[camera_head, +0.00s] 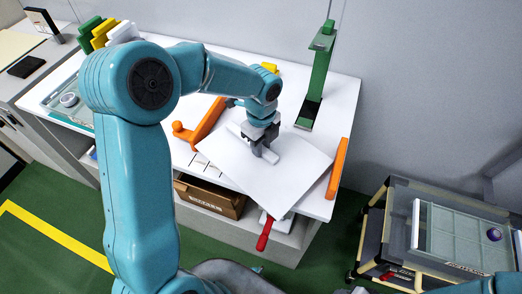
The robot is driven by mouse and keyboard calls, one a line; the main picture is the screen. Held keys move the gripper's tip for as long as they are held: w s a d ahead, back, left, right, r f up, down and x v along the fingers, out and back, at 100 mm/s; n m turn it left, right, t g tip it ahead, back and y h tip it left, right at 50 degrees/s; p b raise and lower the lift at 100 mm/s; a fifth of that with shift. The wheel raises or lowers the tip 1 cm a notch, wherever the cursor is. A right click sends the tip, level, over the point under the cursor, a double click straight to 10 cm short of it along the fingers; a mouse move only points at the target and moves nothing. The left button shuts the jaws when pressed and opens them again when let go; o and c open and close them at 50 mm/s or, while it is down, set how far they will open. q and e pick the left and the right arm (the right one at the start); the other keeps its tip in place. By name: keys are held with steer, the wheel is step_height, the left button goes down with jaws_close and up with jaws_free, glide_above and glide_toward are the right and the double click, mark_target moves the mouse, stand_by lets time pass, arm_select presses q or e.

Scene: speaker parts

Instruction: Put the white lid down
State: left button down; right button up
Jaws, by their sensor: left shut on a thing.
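The white lid (265,185) is a flat, roughly square white panel. It lies level at or just above the white table, turned at an angle between orange pieces; I cannot tell whether it touches the table. My left gripper (264,153) points down at the lid's back part and is shut on it, on what looks like a raised white strip. The fingers hide the exact grip. My left arm comes in from the left and crosses the picture. My right gripper is not in view.
Orange fixtures (338,168) stand right and left of the lid. A green stand (318,75) rises behind. A cart with a clear tray (418,230) and purple ball (494,235) stands right.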

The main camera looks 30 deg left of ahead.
arm_select(q)
step_height(320, 180, down, 3)
steer(key=shift+f, duration=0.1)
steer(key=shift+f, duration=0.2)
steer(key=c, duration=0.9)
jaws_free()
